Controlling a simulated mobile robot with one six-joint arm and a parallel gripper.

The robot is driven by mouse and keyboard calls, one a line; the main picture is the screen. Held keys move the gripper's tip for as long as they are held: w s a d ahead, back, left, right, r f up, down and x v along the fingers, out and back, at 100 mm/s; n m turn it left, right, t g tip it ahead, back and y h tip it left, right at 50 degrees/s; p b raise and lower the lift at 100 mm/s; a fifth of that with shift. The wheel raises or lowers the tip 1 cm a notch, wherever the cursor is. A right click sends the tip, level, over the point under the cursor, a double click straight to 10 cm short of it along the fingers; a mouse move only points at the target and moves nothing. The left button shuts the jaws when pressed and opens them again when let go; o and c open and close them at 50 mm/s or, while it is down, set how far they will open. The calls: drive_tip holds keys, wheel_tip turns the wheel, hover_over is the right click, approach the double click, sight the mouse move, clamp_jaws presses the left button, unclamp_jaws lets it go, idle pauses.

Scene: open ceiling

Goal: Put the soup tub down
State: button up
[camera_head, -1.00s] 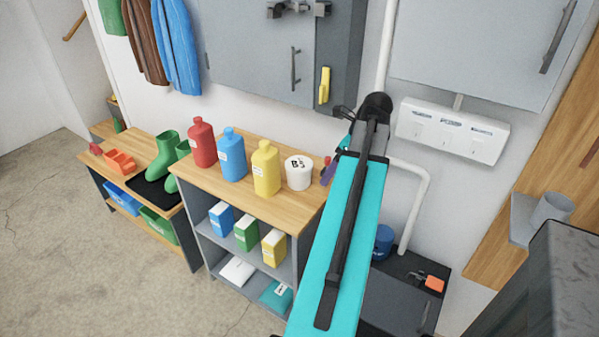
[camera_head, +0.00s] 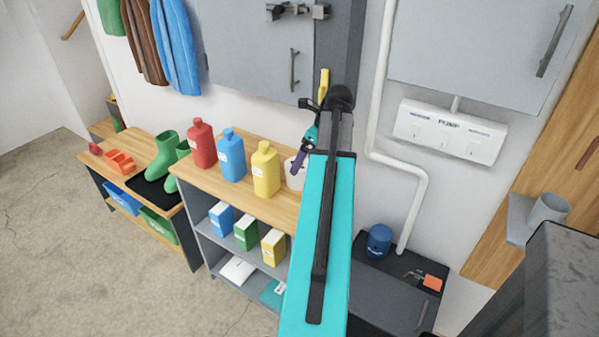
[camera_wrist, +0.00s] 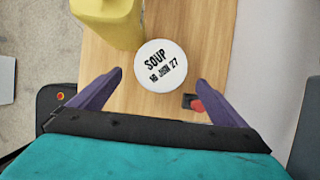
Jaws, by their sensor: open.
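The soup tub (camera_wrist: 160,66) is a white round tub with "SOUP" and a date in black on its lid. It stands upright on the wooden shelf top (camera_wrist: 106,66). In the head view the tub (camera_head: 294,172) is partly hidden by my arm and gripper. My gripper (camera_wrist: 150,84) is open and empty, its two purple fingers spread on the near side of the tub in the wrist view. The tub lies ahead of and between the fingertips. I cannot tell the height of the fingers above the shelf top.
A yellow bottle (camera_head: 266,170) stands close beside the tub, with blue (camera_head: 231,158) and red (camera_head: 202,146) bottles further left. A small red and black object (camera_wrist: 194,102) lies near the right finger. The wall and a white pipe (camera_head: 415,190) are behind and to the right.

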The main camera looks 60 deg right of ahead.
drive_tip(key=shift+w, duration=0.15)
drive_tip(key=shift+w, duration=0.25)
drive_tip(key=shift+w+p+x, duration=0.15)
drive_tip(key=shift+p+x, duration=0.05)
drive_tip(key=shift+x, duration=1.15)
drive_tip(key=shift+w+p+x, duration=0.15)
drive_tip(key=shift+x, duration=1.15)
drive_tip(key=shift+r, duration=0.15)
drive_tip(key=c, duration=1.6)
drive_tip(key=shift+c, duration=0.2)
drive_tip(key=shift+r, duration=0.15)
